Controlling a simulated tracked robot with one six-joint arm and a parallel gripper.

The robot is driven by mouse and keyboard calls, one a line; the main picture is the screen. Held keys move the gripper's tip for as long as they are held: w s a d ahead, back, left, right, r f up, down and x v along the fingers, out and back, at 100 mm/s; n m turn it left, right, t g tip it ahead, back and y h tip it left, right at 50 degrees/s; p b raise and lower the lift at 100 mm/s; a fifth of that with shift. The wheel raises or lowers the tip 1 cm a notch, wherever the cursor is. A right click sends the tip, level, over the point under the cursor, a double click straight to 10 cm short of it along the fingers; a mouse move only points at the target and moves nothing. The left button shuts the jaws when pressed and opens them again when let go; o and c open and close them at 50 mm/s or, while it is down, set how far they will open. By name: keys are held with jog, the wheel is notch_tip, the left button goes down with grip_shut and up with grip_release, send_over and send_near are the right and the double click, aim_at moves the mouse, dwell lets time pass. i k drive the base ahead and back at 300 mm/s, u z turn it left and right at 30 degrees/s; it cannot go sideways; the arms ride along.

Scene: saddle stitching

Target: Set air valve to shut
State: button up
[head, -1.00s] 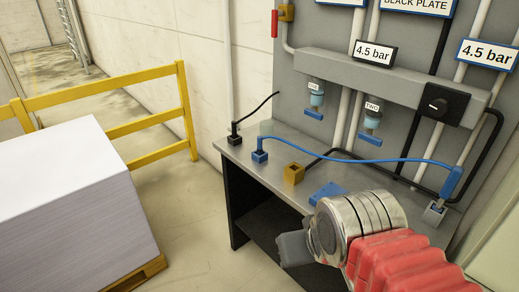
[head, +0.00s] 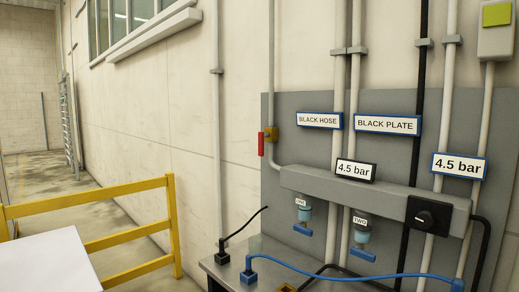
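The air valve is a brass body (head: 271,133) on the thin vertical pipe at the left edge of the grey wall panel. Its red lever (head: 261,144) hangs straight down, in line with the pipe and just left of it. My gripper is out of the head view, so its state and its distance from the valve are hidden.
The bench (head: 212,267) carries blue (head: 340,275) and black hoses. A yellow railing (head: 120,235) stands left.

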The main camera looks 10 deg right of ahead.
aim_at(262, 135)
jog(key=u, duration=0.25)
jog(key=i, duration=0.6)
jog(key=u, duration=0.65)
jog(key=i, duration=1.9)
jog(key=z, duration=0.2)
